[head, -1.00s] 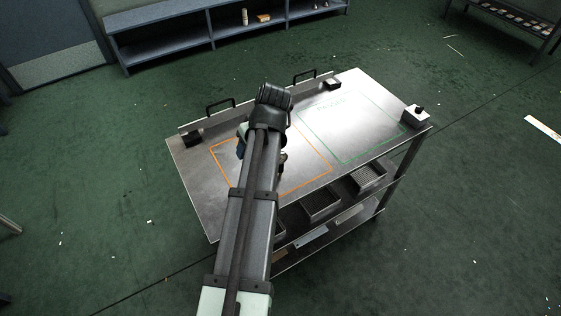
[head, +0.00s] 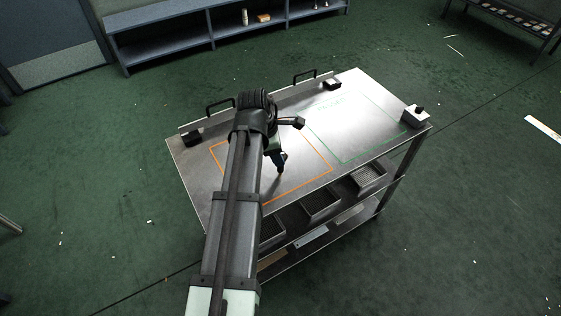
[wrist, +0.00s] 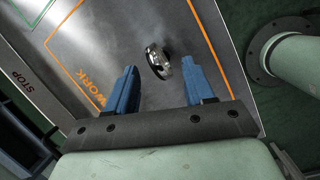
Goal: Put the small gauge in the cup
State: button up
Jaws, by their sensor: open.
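A small round thing with a bright metal rim and dark parts (wrist: 158,62) lies on the tabletop inside the orange WORK outline in the wrist view. It may be the small gauge, but I cannot be sure. My gripper (wrist: 160,67) has its two blue fingers wide apart, with nothing held between them. The small thing shows beyond and between the fingertips. In the head view my gripper (head: 280,166) points down over the orange outline, and the small thing cannot be made out there. I cannot pick out a cup in either view.
The steel cart top (head: 350,130) has a green outlined area on the right, which is clear. A pale box with a dark knob (head: 415,116) stands at the right corner. Dark blocks (head: 193,138) (head: 332,84) sit along the back edge. Trays (head: 322,206) are on the shelf below.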

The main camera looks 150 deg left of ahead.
jog(key=shift+a+n, duration=0.2)
jog(key=shift+n, duration=0.6)
jog(key=n, duration=0.2)
jog(key=shift+n, duration=0.4)
jog(key=shift+x, duration=2.45)
grip_shut()
